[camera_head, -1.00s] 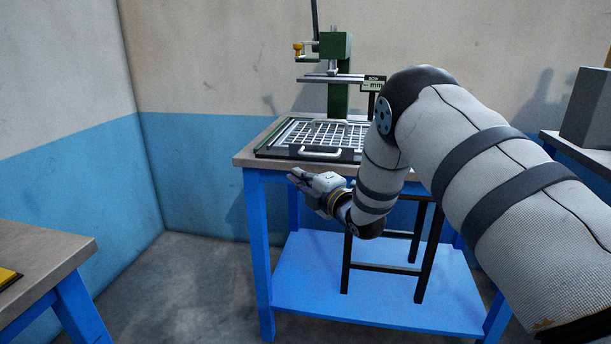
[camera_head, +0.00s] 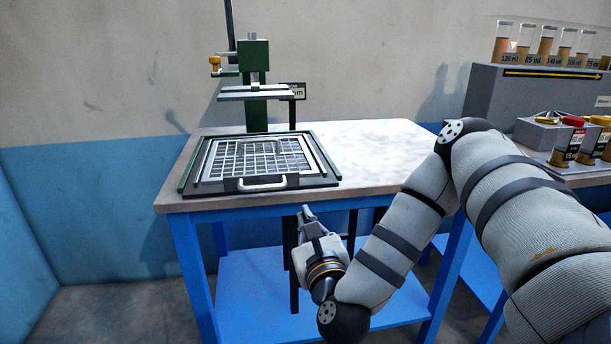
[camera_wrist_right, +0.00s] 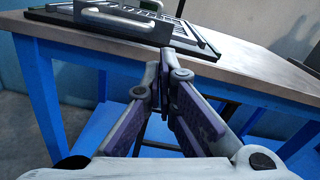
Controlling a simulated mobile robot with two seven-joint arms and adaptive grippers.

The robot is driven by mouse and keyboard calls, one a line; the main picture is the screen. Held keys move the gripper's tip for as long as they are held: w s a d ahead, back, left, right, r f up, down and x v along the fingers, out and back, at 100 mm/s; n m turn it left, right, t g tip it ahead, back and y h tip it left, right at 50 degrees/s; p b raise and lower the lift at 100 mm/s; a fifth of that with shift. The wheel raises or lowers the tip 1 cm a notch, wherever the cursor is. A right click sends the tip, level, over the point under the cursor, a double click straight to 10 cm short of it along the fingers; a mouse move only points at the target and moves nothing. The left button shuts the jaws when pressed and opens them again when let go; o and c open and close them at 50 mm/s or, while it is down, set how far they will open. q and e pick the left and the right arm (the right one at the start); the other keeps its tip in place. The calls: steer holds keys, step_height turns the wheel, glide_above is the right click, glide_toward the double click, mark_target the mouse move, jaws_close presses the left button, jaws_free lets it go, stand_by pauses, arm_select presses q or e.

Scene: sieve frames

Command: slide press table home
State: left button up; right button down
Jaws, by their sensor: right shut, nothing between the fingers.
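The press table (camera_head: 225,190) is a flat dark-framed slide with a light grid on it and a pale handle (camera_head: 262,184) at its front. It lies on the bench top, in front of the green press column (camera_head: 256,85), whose plate is raised above the grid's rear. My right gripper (camera_head: 306,211) is below and in front of the bench edge, a little right of the handle and apart from it. In the right wrist view its fingers (camera_wrist_right: 163,68) are closed together and empty, and the handle (camera_wrist_right: 118,19) is at upper left. My left gripper is not in view.
The bench top (camera_head: 380,145) right of the press is bare. A grey cabinet with several labelled tubes (camera_head: 545,42) stands at the right. Small red- and yellow-capped containers (camera_head: 570,140) stand before it.

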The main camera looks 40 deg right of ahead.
mark_target(298, 179)
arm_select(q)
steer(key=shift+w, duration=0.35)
arm_select(e)
steer(key=w+d+m, duration=0.1)
steer(key=w+d, duration=0.1)
steer(key=w, duration=0.1)
steer(key=w+d+m, duration=0.1)
steer(key=w+d, duration=0.2)
steer(key=w, duration=0.1)
steer(key=w+d+m, duration=0.1)
steer(key=w+d, duration=0.2)
steer(key=w, duration=0.1)
steer(key=shift+r+h, duration=0.3)
steer(key=shift+r, duration=0.05)
